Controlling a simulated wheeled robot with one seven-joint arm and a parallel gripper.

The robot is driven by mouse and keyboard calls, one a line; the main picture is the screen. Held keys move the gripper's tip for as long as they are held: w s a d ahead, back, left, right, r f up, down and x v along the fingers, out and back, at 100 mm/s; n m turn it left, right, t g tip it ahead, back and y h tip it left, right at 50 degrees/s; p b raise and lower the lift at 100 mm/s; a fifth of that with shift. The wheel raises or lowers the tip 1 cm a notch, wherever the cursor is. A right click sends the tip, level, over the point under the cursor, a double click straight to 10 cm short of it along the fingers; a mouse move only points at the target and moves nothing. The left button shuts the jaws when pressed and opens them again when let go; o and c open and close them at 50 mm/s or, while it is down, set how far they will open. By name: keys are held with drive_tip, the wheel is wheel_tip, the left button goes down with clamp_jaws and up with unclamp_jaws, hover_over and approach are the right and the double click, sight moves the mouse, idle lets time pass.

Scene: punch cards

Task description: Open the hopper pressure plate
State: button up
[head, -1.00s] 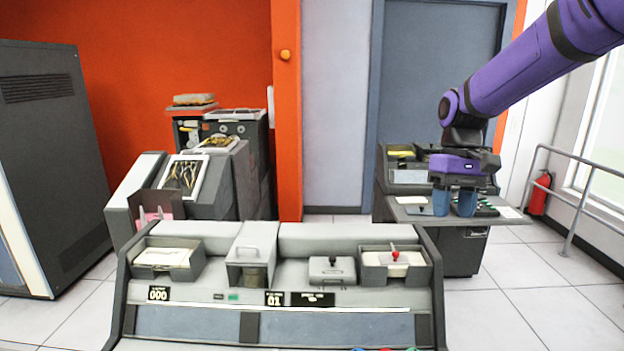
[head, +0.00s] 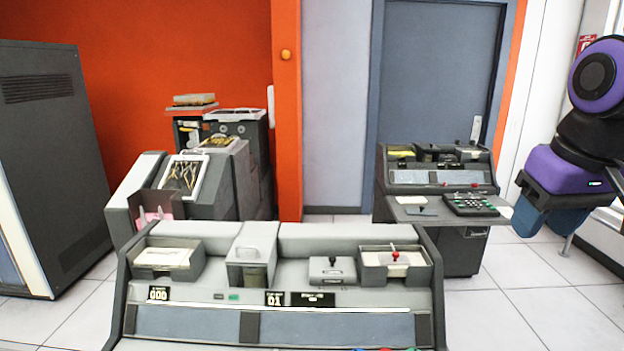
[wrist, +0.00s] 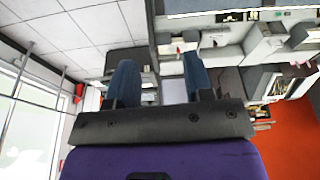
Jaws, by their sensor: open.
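The near grey card machine (head: 180,321) has a tray at each end. The right tray (head: 372,272) holds pale cards, and a red-knobbed lever (head: 395,251) stands over them. I cannot tell for sure which part is the hopper pressure plate. The left tray (head: 140,271) also holds pale cards. A lidded box with a handle (head: 251,243) and a low grey block with a dark knob (head: 333,270) sit between them. My gripper (head: 552,222), with blue fingers, is open and empty, to the right of and apart from the machine. It also shows in the wrist view (wrist: 161,82).
A second card machine with a keyboard (head: 472,205) stands behind on the right. Another machine (head: 225,180) stands behind left, near an orange pillar (head: 288,120). A tall dark cabinet (head: 55,160) is at far left. Tiled floor (head: 520,310) is free to the right.

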drive_tip(key=s+f+t, duration=0.1)
drive_tip(key=s+t, duration=0.1)
drive_tip(key=s, duration=0.4)
drive_tip(key=n+y, duration=0.1)
drive_tip(key=n, duration=0.3)
hover_over(396, 253)
drive_tip(key=s+d, duration=0.2)
drive_tip(key=s, duration=0.2)
wheel_tip(396, 253, down, 21)
drive_tip(key=shift+g, duration=0.4)
drive_tip(key=x, duration=1)
drive_tip(key=shift+w+a+f, duration=0.1)
drive_tip(key=shift+a+f, duration=0.25)
drive_tip(key=shift+a, duration=0.05)
drive_tip(key=shift+c, duration=0.2)
clamp_jaws()
